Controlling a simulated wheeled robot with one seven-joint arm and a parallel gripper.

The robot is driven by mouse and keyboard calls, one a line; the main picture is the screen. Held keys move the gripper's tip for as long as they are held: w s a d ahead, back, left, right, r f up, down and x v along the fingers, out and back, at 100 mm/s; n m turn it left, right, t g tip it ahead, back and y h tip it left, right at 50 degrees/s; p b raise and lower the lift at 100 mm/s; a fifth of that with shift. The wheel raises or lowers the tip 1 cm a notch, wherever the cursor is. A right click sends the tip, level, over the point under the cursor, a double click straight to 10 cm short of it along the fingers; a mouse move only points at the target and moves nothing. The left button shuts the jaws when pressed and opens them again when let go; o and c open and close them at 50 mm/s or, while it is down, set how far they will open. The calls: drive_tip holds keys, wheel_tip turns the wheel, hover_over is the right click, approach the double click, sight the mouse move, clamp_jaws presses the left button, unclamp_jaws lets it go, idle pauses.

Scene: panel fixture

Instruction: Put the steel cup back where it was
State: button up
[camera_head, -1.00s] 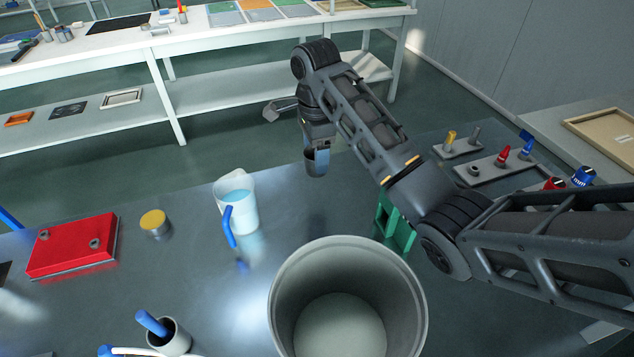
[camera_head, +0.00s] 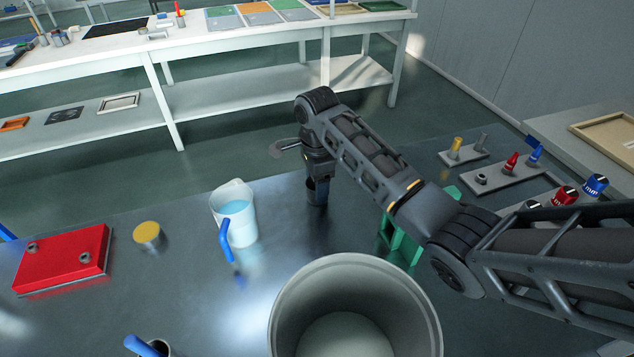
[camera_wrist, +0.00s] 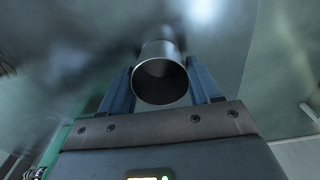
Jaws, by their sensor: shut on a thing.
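The steel cup (camera_wrist: 160,74) is a small grey metal cylinder. In the wrist view it sits between the two fingers of my gripper (camera_wrist: 162,88), which is shut on it, with its open mouth facing the camera. In the head view the cup (camera_head: 317,191) is upright under my gripper (camera_head: 318,178), close to the dark tabletop near its far edge. I cannot tell whether its base touches the table. Its upper part is partly hidden by my gripper.
A white jug with a blue handle (camera_head: 236,216) stands left of the cup. A large grey bucket (camera_head: 285,312) is in front, and a green object (camera_head: 398,247) is behind it, under my arm. A yellow-topped tin (camera_head: 148,235) and red box (camera_head: 65,260) are farther left.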

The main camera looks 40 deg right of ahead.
drive_tip(key=shift+f, duration=0.1)
drive_tip(key=o, duration=1.1)
wheel_tip(320, 180, up, 12)
drive_tip(key=p, duration=0.2)
drive_tip(key=shift+p, duration=0.3)
